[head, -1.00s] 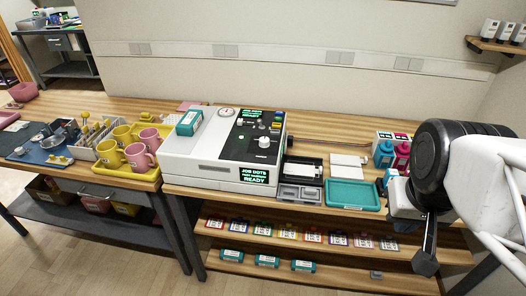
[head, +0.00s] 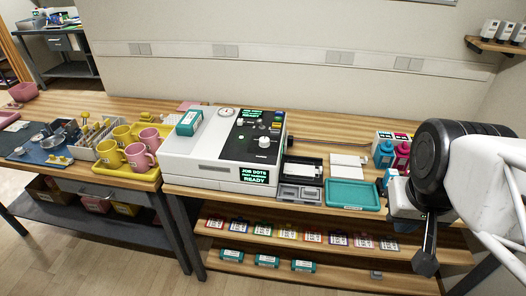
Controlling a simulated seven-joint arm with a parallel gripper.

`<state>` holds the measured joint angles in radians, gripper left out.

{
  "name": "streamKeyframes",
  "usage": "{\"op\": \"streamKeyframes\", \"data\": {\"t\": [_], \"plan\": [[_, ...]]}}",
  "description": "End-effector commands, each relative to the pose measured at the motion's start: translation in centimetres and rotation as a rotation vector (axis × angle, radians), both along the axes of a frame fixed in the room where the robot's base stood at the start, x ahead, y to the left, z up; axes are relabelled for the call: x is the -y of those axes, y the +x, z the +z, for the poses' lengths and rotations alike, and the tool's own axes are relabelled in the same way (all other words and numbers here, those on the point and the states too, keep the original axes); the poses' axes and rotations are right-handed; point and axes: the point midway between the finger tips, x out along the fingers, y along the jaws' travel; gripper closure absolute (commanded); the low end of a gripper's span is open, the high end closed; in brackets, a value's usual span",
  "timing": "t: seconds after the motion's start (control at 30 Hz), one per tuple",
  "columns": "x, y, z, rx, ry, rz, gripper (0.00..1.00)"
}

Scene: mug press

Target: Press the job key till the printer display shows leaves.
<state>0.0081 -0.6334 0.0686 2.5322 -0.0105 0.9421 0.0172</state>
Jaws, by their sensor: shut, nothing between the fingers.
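The white printer (head: 205,160) stands on the wooden bench in the middle of the view. Its front display (head: 254,175) reads "JOB DOTS", a smaller line too small to read surely, and "READY" in green. A second small green display (head: 250,113) is on the back of its dark control panel (head: 245,140). The panel carries several knobs and keys, with a pale knob (head: 267,142) near the right; I cannot tell which is the job key. My gripper (head: 424,264) hangs at the right, in front of the bench, shut and empty, well apart from the printer.
A teal tray (head: 353,208) and grey bins (head: 299,194) lie right of the printer. Ink bottles (head: 384,154) stand behind my arm. Yellow and pink mugs (head: 140,157) sit on a yellow tray at the left. A teal box (head: 189,123) rests on the printer's top.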

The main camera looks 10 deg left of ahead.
Motion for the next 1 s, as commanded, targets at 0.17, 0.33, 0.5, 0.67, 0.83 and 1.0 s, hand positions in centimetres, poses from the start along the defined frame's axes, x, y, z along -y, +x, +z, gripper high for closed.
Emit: {"op": "streamKeyframes", "data": {"t": [0.17,0.33,0.5,0.67,0.83,1.0], "plan": [[0.00,0.00,0.00,0.000,0.000,0.000,1.00],[0.00,0.00,0.00,0.000,0.000,0.000,1.00],[0.00,0.00,0.00,0.000,0.000,0.000,1.00],[0.00,0.00,0.00,0.000,0.000,0.000,1.00],[0.00,0.02,0.01,0.000,0.000,0.000,1.00],[0.00,0.54,0.23,0.002,-0.006,0.002,1.00]]}}
